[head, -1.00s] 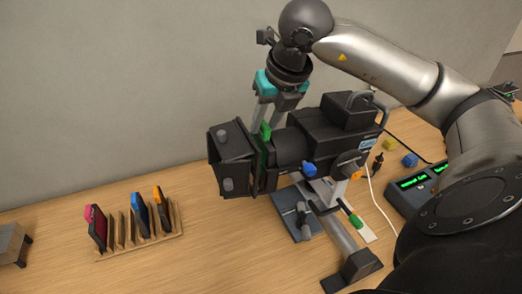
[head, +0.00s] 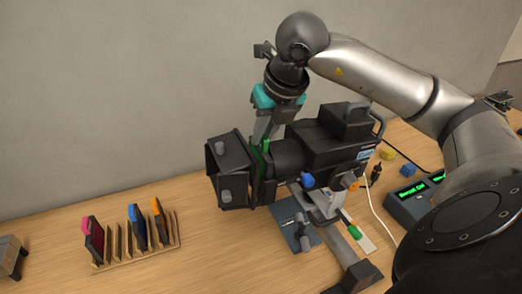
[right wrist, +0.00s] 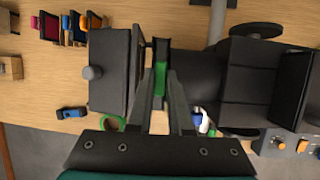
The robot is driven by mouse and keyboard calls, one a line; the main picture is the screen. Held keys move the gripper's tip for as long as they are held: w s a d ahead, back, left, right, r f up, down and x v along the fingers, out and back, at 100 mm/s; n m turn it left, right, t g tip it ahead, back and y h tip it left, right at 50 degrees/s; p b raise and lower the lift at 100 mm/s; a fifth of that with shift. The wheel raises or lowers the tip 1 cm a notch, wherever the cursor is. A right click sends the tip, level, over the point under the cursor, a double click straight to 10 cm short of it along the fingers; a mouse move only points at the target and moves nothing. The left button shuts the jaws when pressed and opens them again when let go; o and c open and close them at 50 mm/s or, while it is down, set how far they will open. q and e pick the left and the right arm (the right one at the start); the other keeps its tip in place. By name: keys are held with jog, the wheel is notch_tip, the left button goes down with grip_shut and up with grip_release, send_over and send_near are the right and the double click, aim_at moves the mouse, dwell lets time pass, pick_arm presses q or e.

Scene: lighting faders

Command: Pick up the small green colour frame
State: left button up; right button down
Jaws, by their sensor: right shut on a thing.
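The small green colour frame (head: 265,147) stands in the slot at the front of a black stage lamp (head: 335,150), behind the lamp's open black shutter box (head: 230,172). In the right wrist view the green frame (right wrist: 160,78) shows between the two grey fingertips (right wrist: 160,90). My left gripper is not in view.
A wooden rack (head: 140,258) at left holds pink, blue and orange frames. A control desk with green displays (head: 415,193) stands at right, near yellow (head: 386,154) and blue (head: 408,170) blocks. A dark blue pad (head: 292,222) lies below the lamp. The table between rack and lamp is clear.

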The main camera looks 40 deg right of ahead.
jog(key=shift+r, duration=0.1)
notch_tip(320, 180, up, 12)
jog(key=d+p, duration=0.1)
jog(key=p, duration=0.2)
jog(key=s+a+b, duration=0.1)
jog(key=s+b, duration=0.7)
jog(key=s, duration=0.6)
jog(key=shift+s+a, duration=0.15)
jog(key=shift+f, duration=0.2)
